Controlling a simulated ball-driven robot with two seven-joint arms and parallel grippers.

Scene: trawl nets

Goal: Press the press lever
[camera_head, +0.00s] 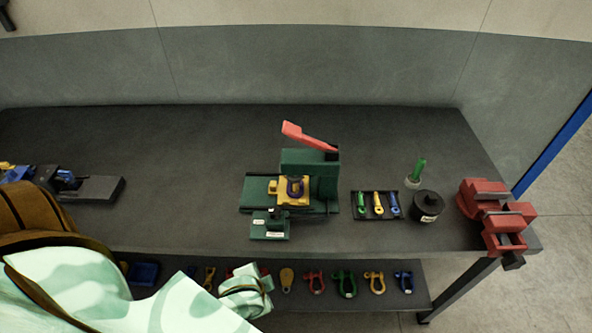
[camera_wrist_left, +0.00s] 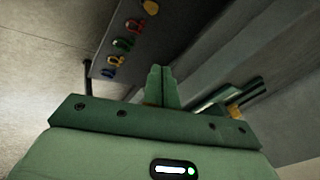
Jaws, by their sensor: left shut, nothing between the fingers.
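The press lever (camera_head: 308,136) is a red bar, raised and slanting up to the left from its pivot on the green press (camera_head: 325,180). The press stands near the middle of the bench. My right gripper is not in view.
Right of the press are a tray (camera_head: 376,216) of coloured pieces, a dark round pot (camera_head: 428,205), a green-handled tool (camera_head: 417,172) and a red vise (camera_head: 497,215). A lower shelf (camera_head: 330,300) holds several shackles.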

